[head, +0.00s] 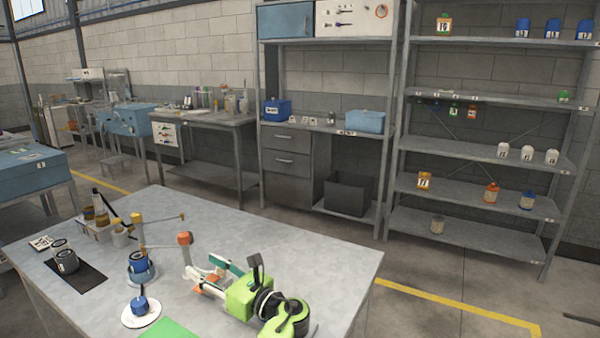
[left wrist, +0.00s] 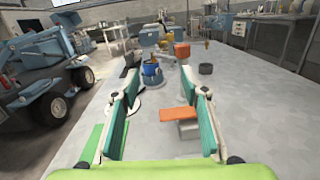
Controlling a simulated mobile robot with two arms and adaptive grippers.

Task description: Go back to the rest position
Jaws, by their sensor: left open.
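My left gripper (head: 210,275) has a bright green body and is over the front of the grey workbench (head: 330,255). In the left wrist view the left gripper (left wrist: 160,76) has its two teal-padded fingers spread apart, with nothing held between them. An orange-and-grey piece (left wrist: 178,114) shows below and between the fingers, near the right one; I cannot tell its height. An orange-topped post (head: 184,240) stands just beyond the gripper. My right gripper is not in view.
A blue-based reel (head: 140,268), a blue piece on a white disc (head: 140,305) and a dark canister (head: 65,262) are left of my gripper. A green mat (head: 168,330) lies in front. The bench's right side is clear. Shelves (head: 480,150) stand behind.

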